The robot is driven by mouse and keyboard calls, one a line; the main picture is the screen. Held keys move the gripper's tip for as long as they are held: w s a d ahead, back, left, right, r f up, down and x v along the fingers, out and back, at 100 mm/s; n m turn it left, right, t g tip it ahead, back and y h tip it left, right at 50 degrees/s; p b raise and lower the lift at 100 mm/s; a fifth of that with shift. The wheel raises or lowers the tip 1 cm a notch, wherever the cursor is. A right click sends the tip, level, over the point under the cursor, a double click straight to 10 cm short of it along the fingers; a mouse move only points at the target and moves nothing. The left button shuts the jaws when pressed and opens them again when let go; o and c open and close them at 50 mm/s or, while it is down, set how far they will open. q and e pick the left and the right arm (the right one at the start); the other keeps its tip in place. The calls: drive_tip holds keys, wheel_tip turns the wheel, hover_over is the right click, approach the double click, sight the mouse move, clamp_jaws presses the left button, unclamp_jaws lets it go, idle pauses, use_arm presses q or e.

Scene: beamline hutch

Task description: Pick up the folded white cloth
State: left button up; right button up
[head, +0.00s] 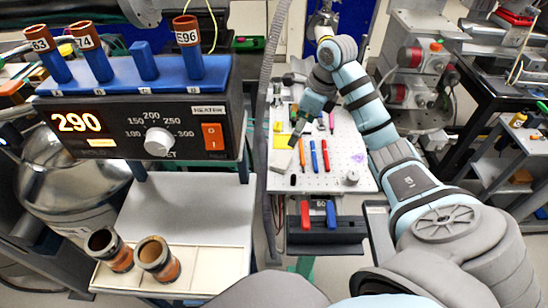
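I cannot clearly make out a folded white cloth. My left gripper is not in view.
Red and blue pens (314,156) lie on the board, with a yellow piece (277,160) on its left. A heater unit (140,115) showing 290 stands at left. Two brown-topped cups (157,260) stand on a pale tray (205,262). A black box (325,236) sits before the board.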

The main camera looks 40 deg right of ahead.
drive_tip(key=b, duration=0.7)
hover_over(281, 160)
drive_tip(key=s+d, duration=0.2)
drive_tip(key=s, duration=0.1)
drive_tip(key=x, duration=0.2)
drive_tip(key=s+x, duration=0.1)
drive_tip(key=x, duration=0.4)
drive_tip(key=shift+s+d+f, duration=0.1)
drive_tip(key=shift+d+f, duration=0.05)
drive_tip(key=shift+f, duration=0.4)
drive_tip(key=x, duration=0.6)
drive_tip(key=shift+w+a, duration=0.35)
drive_tip(key=shift+w, duration=0.1)
drive_tip(key=shift+r, duration=0.1)
drive_tip(key=c, duration=1)
drive_tip(key=shift+r, duration=0.1)
wheel_tip(281, 160, up, 7)
drive_tip(key=shift+f+p, duration=0.1)
drive_tip(key=shift+p, duration=1.05)
wheel_tip(281, 160, up, 13)
drive_tip(key=p, duration=1.2)
drive_tip(key=shift+p, duration=0.3)
